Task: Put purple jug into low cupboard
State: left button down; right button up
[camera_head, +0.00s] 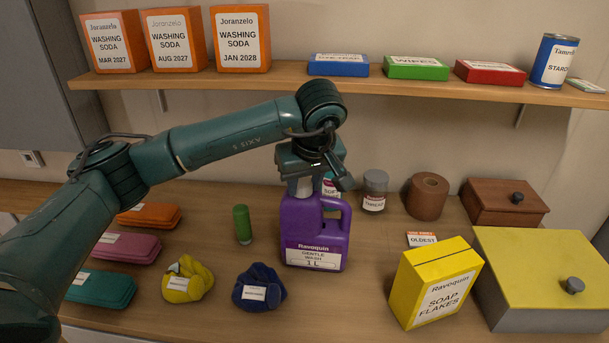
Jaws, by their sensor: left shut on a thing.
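The purple jug (314,237) stands upright in the middle of the wooden counter, its label reading "Ravoquin Gentle Wash 1 L" facing me. My left gripper (307,187) reaches down from above and is shut on the top of the jug, hiding its cap. I cannot tell whether the jug's base touches the counter. No low cupboard shows clearly in this view. My right gripper is not in view.
A green bottle (242,224) and a blue cloth bundle (259,287) are left of the jug. A yellow soap flakes box (435,283) stands to the right. Jars (375,192) stand behind. A shelf (380,86) with boxes (240,40) runs above.

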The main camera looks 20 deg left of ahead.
pick_arm(q)
jog(key=shift+r, duration=0.15)
jog(key=c, duration=1.4)
grip_release()
jog(key=shift+f, duration=0.2)
jog(key=o, duration=0.4)
jog(key=shift+r, duration=0.15)
